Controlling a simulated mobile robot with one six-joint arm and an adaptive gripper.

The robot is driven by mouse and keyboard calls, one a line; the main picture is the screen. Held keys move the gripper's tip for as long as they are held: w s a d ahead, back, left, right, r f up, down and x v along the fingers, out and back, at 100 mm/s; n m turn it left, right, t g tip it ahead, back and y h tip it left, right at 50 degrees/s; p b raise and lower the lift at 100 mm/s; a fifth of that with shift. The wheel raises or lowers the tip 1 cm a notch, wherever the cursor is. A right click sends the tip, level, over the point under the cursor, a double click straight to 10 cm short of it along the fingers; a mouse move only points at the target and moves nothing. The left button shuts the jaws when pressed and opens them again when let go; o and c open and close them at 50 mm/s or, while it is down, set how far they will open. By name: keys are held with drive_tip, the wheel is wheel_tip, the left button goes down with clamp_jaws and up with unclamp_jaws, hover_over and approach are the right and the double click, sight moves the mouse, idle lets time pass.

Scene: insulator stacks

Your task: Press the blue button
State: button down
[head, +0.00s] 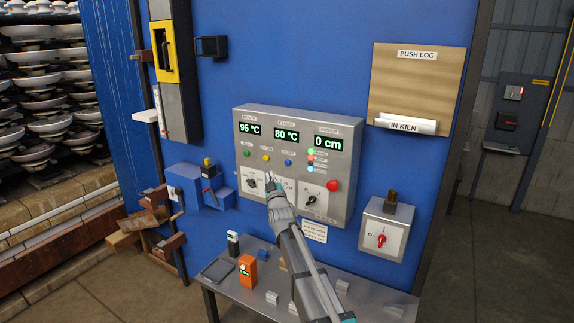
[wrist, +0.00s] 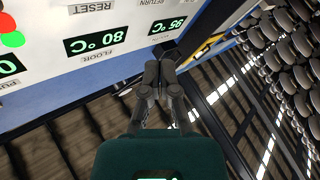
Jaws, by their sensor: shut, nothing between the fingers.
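The blue button (head: 288,162) is a small round button on the grey control box (head: 243,120). It sits below the 80 °C display, right of a yellow button (head: 266,157) and a green button (head: 247,153). My gripper (head: 270,178) is shut and empty, in front of the box, slightly lower and left of the blue button. I cannot tell how far its tips are from the panel. In the wrist view my gripper (wrist: 160,68) points past the upside-down panel (wrist: 110,22), near the 95 °C display. The blue button is not visible there.
A large red button (head: 332,185) and dials share the box. A metal table (head: 375,301) below holds an orange device (head: 246,270) and small blocks. A blue valve block (head: 208,193) stands left.

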sight(285, 162)
drive_tip(key=shift+w, duration=0.1)
drive_tip(key=shift+w+d, duration=0.85)
drive_tip(key=shift+w, duration=0.35)
drive_tip(key=shift+w+d, duration=0.8)
drive_tip(key=shift+w, duration=0.35)
drive_tip(key=shift+w+d, duration=0.85)
drive_tip(key=shift+w, duration=0.35)
drive_tip(key=shift+w+d, duration=0.1)
drive_tip(key=shift+w, duration=0.05)
drive_tip(key=shift+w+d, duration=0.15)
drive_tip(key=shift+w, duration=0.05)
drive_tip(key=shift+w+d, duration=0.3)
drive_tip(key=shift+w, duration=0.1)
idle(0.7)
drive_tip(key=shift+s+a, duration=0.1)
drive_tip(key=shift+s, duration=0.05)
drive_tip(key=shift+s+a, duration=0.45)
drive_tip(key=shift+s, duration=0.15)
idle(0.3)
drive_tip(key=shift+s+a, duration=0.7)
drive_tip(key=shift+s, duration=0.35)
drive_tip(key=shift+s+a, duration=0.7)
drive_tip(key=shift+s, duration=0.35)
